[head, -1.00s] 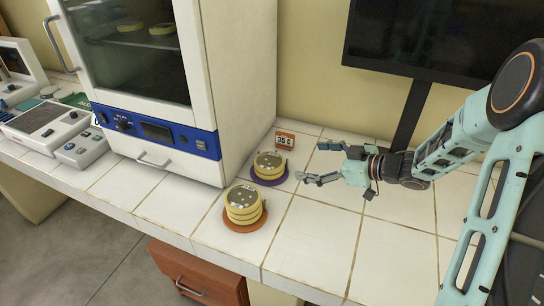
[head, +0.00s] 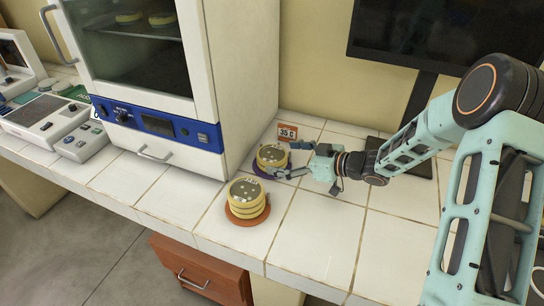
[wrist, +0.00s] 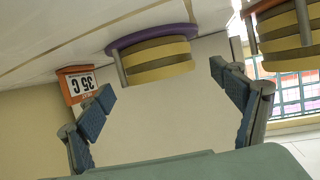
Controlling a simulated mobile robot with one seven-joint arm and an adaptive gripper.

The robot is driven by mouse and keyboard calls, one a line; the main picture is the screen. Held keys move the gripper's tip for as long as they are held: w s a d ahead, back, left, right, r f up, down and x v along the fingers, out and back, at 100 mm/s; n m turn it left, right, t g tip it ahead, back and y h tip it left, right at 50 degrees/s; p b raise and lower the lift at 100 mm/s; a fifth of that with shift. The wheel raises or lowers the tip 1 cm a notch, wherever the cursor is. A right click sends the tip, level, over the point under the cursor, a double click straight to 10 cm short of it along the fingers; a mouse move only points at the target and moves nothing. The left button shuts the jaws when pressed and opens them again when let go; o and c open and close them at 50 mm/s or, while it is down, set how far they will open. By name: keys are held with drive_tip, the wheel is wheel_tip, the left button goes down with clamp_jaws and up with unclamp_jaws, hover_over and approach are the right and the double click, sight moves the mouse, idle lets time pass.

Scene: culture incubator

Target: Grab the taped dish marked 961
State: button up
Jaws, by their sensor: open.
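A short stack of yellow-sided dishes (head: 271,155) with a dark speckled top sits on a purple disc. In the wrist view, the same stack (wrist: 158,58) appears inverted, ahead of and between the fingertips. A taller stack of similar dishes (head: 246,196) stands on an orange disc nearer the counter's front edge; part of it shows in the wrist view (wrist: 290,35). I cannot read the marks on the tops, so I cannot tell which dish is 961. My gripper (head: 290,160) is open and empty, just right of the purple-disc stack, its fingers pointing at it.
A small orange-framed sign reading 35 C (head: 288,132) stands behind the purple-disc stack. The white incubator (head: 240,80) rises to the left, with more dishes (head: 160,19) behind its glass. A dark monitor (head: 440,35) stands at the back right. The tiles at front right are clear.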

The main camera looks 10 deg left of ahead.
drive_tip(key=shift+x, duration=1)
drive_tip(key=c, duration=1.3)
drive_tip(key=shift+r, duration=0.1)
drive_tip(key=shift+c, duration=0.2)
